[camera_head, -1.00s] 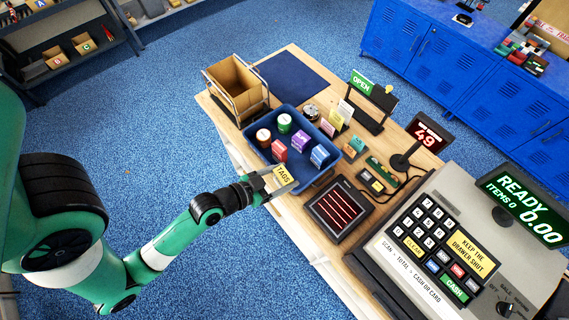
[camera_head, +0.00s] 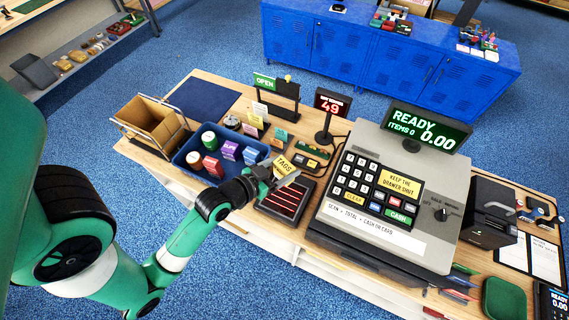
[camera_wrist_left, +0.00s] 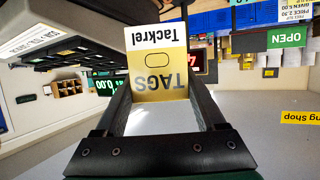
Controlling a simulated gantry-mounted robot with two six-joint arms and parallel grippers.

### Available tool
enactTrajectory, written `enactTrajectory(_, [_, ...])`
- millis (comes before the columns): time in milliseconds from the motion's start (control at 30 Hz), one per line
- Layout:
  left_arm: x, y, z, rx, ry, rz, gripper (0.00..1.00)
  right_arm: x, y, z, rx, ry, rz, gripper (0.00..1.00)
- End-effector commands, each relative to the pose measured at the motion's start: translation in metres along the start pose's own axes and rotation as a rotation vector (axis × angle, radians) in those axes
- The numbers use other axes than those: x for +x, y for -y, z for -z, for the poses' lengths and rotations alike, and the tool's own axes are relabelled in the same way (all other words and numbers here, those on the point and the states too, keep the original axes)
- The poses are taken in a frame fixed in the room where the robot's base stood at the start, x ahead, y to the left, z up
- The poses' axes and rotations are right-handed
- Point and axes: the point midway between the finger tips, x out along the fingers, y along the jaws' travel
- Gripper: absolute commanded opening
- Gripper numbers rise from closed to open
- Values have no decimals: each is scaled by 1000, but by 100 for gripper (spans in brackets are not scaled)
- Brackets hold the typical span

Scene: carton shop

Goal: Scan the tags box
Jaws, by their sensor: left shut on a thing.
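The tags box (camera_head: 284,167) is a small yellow box lettered TAGS. My left gripper (camera_head: 270,174) is shut on it and holds it near the far left end of the scanner (camera_head: 285,200), a dark plate with red lines set on the counter. I cannot tell the exact height of the box over the plate. In the left wrist view the tags box (camera_wrist_left: 158,72) sits between the two fingertips, its lettering upside down, with a white band reading Tackrel. My right gripper is not in view. The register display (camera_head: 428,127) reads READY, ITEMS 0, 0.00.
A blue tray (camera_head: 186,166) with several small goods stands left of the scanner. The cash register (camera_head: 385,190) stands to its right. A small keypad device (camera_head: 306,160), a red 49 sign (camera_head: 332,103) and the OPEN sign (camera_head: 264,82) stand behind.

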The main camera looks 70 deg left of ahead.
Motion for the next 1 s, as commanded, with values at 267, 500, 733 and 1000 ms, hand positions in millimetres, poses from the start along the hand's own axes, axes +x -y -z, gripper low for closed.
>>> enactTrajectory(267, [21, 0, -53, 0, 6, 0, 16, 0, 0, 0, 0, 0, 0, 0])
enactTrajectory(500, [38, 0, -92, 0, 0, 0, 16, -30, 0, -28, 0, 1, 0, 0])
enactTrajectory(733, [30, 0, -73, 1, -1, 0, 16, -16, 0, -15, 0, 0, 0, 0])
enactTrajectory(1000, [9, 0, -21, 1, -8, 0, 16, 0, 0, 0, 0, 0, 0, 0])
